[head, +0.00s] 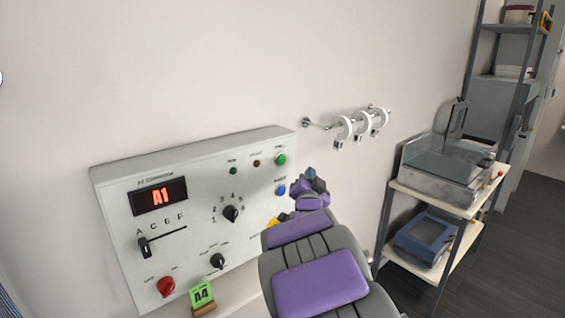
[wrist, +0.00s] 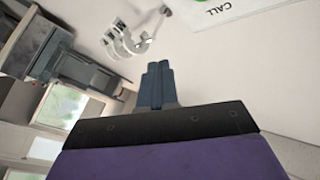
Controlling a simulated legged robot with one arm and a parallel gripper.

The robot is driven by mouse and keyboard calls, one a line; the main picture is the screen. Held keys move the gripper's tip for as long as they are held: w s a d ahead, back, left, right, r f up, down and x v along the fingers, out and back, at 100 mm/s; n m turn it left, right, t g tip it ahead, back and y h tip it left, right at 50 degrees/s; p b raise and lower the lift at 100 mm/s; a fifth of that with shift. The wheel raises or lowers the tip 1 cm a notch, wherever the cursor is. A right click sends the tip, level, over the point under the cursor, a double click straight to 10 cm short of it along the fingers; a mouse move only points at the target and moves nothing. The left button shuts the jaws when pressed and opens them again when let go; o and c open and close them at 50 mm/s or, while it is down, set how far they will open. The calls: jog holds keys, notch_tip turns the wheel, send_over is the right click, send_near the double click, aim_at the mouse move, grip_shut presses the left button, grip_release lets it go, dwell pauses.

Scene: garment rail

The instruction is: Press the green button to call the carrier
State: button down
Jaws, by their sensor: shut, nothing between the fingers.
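The green button (head: 281,159) is at the upper right of a pale control panel (head: 120,180) on the wall. In the wrist view, a sliver of the green button (wrist: 199,2) shows at the top edge beside the upside-down word CALL. My gripper (head: 311,177) is just right of and slightly below the button in the head view. Whether it touches the panel is hard to tell there. In the wrist view my gripper (wrist: 158,72) has its fingers together, with nothing between them, and its tips appear apart from the button.
A blue button (head: 281,190) lies below the green one. The panel also has a red display (head: 160,196), knobs and a red button (head: 166,287). A wall rail with white hooks (head: 362,124) is to the right, and a shelf (head: 440,190) stands further right.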

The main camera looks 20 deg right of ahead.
aim_at(282, 159)
jog(key=w+a+p, duration=0.3)
jog(key=w, duration=0.5)
jog(key=shift+w, duration=0.2)
dwell(2.2)
jog(key=shift+w+r+p, duration=0.1)
jog(key=shift+w+p, duration=0.25)
jog(key=shift+p, duration=0.05)
